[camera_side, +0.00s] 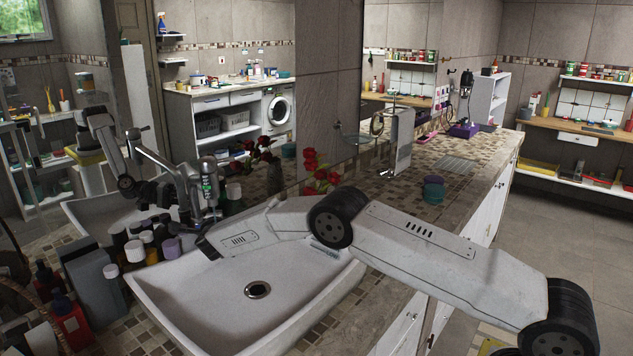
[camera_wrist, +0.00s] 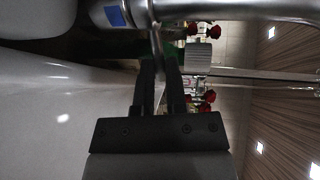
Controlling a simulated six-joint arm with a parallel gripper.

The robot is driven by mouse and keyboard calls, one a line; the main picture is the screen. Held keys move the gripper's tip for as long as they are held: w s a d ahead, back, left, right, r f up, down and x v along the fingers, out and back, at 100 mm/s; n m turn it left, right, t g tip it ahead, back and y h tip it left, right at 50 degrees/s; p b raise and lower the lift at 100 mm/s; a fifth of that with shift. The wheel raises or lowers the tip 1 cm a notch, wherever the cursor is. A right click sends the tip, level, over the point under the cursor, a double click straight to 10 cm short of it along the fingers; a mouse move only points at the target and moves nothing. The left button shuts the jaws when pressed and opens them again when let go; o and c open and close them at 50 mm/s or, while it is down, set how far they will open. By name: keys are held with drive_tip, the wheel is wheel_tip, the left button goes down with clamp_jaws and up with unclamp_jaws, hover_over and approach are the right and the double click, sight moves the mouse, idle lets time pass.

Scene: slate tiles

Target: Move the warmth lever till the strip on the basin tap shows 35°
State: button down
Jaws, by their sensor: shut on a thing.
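The basin tap (camera_side: 209,205) is chrome and stands at the back left of the white basin (camera_side: 300,312). A small strip with green on it (camera_side: 208,183) shows on the tap, but its figures are too small to read. In the wrist view the chrome tap (camera_wrist: 215,12) crosses the top, with a blue patch (camera_wrist: 115,15) on it. My gripper (camera_wrist: 160,62) has its dark fingers shut around a thin metal lever (camera_wrist: 156,38) beside the tap. In the side view my white arm reaches over the basin, and the finger contact is not clear.
Several bottles (camera_side: 135,250) crowd the basin's left edge. Red roses (camera_side: 318,175) stand behind my arm; they also show in the wrist view (camera_wrist: 209,97).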

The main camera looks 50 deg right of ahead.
drive_tip(key=shift+s+a+m+g+h, duration=0.15)
drive_tip(key=shift+a+m+g+h, duration=0.25)
drive_tip(key=shift+m+g+h, duration=0.25)
drive_tip(key=c, duration=0.7)
unclamp_jaws()
drive_tip(key=shift+o, duration=0.2)
drive_tip(key=shift+s+a, duration=0.1)
drive_tip(key=shift+a, duration=0.05)
drive_tip(key=v, duration=0.7)
drive_tip(key=shift+a, duration=0.15)
drive_tip(key=shift+s, duration=0.1)
drive_tip(key=shift+r, duration=0.15)
